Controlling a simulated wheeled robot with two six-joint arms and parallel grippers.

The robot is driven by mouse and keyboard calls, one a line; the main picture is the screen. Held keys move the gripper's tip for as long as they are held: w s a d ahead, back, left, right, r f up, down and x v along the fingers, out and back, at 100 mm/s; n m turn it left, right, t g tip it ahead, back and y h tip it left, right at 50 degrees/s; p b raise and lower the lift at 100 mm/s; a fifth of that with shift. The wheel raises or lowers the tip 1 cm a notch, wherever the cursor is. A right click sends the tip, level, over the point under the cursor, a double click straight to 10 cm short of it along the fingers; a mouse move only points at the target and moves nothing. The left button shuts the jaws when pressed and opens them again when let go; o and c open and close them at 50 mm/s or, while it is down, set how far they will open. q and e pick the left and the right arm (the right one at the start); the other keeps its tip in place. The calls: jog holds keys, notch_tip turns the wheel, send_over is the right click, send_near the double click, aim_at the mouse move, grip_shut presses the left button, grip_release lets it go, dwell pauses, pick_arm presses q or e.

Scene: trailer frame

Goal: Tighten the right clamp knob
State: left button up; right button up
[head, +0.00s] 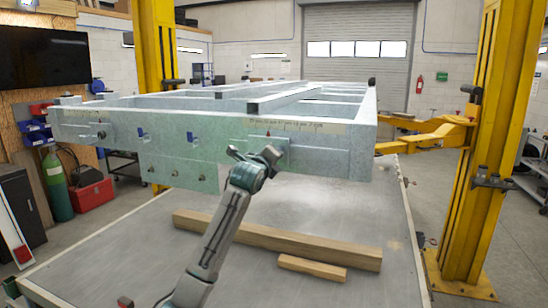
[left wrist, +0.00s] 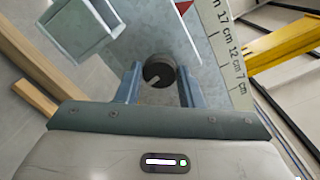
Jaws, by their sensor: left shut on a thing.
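The trailer frame (head: 205,135) is a pale green-grey metal structure above a grey platform. My left gripper (head: 253,153) is at the right part of its front face. In the left wrist view, the right clamp knob (left wrist: 158,72) is dark and round with a pale line on its face. It sits between the two blue-grey fingers, and the left gripper is shut on it. In the head view the gripper hides this knob. Another dark knob (head: 101,135) shows at the left end of the front face. My right gripper is not in view.
A scale strip with cm marks (left wrist: 229,45) runs beside the knob. Wooden beams (head: 300,240) lie on the platform (head: 370,285) below the frame. Yellow lift posts (head: 490,150) stand at the right and behind. A red toolbox (head: 92,195) is on the floor at left.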

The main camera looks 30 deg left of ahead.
pick_arm(q)
jog(key=shift+f+m, duration=0.15)
jog(key=shift+m, duration=0.75)
jog(key=o, duration=1)
jog(key=b+v, duration=0.5)
jog(key=v, duration=0.6)
jog(key=shift+b, duration=0.3)
